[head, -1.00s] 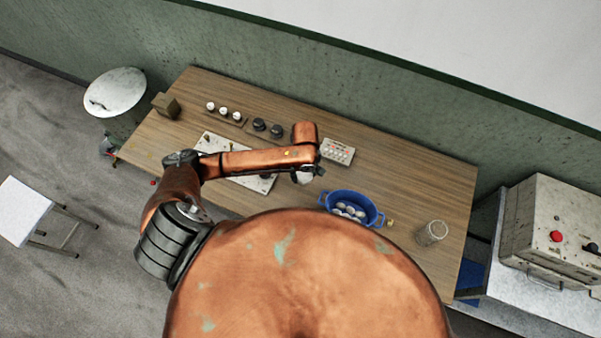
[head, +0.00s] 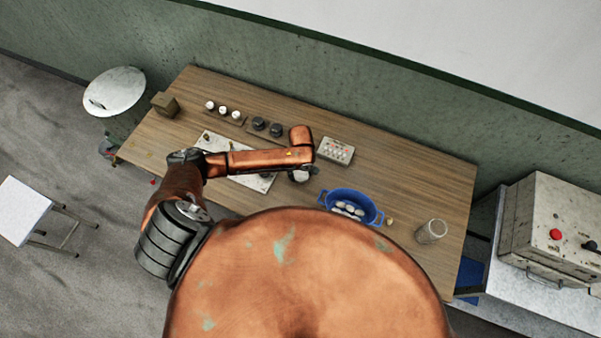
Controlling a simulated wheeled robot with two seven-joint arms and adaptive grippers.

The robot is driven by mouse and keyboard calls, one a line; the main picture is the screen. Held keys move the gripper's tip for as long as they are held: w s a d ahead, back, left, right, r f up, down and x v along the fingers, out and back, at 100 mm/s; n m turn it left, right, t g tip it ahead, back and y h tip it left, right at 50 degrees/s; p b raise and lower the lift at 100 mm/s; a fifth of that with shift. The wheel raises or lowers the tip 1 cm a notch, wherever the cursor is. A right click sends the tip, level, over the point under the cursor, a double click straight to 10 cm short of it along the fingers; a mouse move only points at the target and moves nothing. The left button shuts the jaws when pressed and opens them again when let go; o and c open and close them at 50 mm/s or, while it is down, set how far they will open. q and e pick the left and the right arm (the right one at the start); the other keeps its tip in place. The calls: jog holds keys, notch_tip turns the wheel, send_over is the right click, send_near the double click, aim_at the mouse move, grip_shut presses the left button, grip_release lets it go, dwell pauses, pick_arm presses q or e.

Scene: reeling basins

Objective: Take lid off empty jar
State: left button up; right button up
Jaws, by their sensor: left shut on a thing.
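A clear glass jar (head: 432,232) stands near the right end of the wooden table. It looks empty, and I cannot make out a lid on it. My left gripper (head: 308,172) is shut on a small pale thing (head: 299,176) over the middle of the table, left of the blue basin. The forearm hides much of the gripper and of this thing, so I cannot tell if it is a lid. My right gripper is not in view.
A blue basin (head: 325,197) with several pale round things stands between gripper and jar. Behind the arm are a button panel (head: 336,151), dark knobs (head: 267,126) and small white-topped items (head: 222,110). A grey control box (head: 545,225) stands right of the table (head: 440,185).

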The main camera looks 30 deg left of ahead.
aim_at(301, 175)
pick_arm(q)
jog(key=o, duration=1.3)
jog(key=shift+f, duration=0.1)
notch_tip(301, 175, up, 12)
jog(key=shift+r, duration=0.15)
